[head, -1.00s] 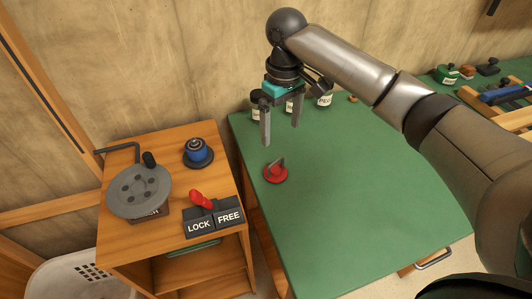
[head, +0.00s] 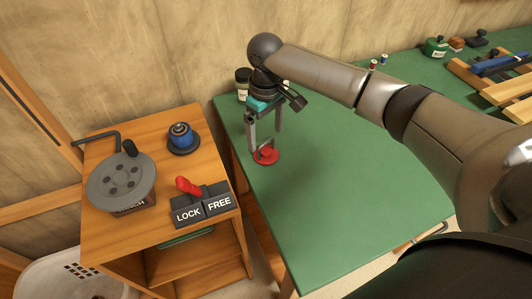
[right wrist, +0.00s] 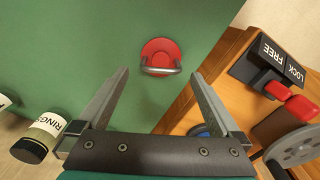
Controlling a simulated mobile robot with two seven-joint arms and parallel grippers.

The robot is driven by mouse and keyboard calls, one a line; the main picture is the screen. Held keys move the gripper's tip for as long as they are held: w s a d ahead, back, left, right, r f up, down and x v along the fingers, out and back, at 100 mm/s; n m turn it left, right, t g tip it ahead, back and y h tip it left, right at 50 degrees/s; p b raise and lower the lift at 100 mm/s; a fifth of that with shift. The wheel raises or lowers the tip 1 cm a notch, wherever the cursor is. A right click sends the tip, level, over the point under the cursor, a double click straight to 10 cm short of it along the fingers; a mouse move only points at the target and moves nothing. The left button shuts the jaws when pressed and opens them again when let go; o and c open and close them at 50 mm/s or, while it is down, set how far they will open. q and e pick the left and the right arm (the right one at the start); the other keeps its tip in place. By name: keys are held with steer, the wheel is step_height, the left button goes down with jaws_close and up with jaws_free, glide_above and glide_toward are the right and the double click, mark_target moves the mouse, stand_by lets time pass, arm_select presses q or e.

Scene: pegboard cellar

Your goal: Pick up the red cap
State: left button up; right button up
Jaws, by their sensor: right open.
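The red cap (head: 267,156) is a round red disc with a metal loop handle, lying on the green bench top (head: 340,190) near its left edge. It also shows in the right wrist view (right wrist: 160,50), beyond the fingertips and roughly centred between them. My right gripper (head: 265,146) points down over the cap, its two fingers apart and nothing between them in the right wrist view (right wrist: 162,85). In the head view the fingers overlap the cap's handle; I cannot tell whether they touch it. My left gripper is not in view.
A wooden cabinet (head: 145,222) stands left of the bench with a grey crank wheel (head: 120,180), a blue knob (head: 181,137) and a red lever (head: 187,186) at LOCK/FREE plates. Jars (head: 243,80) stand behind my gripper. The bench's middle is clear.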

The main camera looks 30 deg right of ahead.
mark_target(266, 142)
step_height(266, 142, down, 5)
steer(key=shift+s+r+b, duration=0.1)
steer(key=shift+s+b, duration=0.05)
steer(key=shift+b, duration=0.65)
steer(key=shift+r, duration=0.1)
steer(key=shift+c, duration=1.2)
steer(key=c, duration=1)
steer(key=shift+r, duration=0.1)
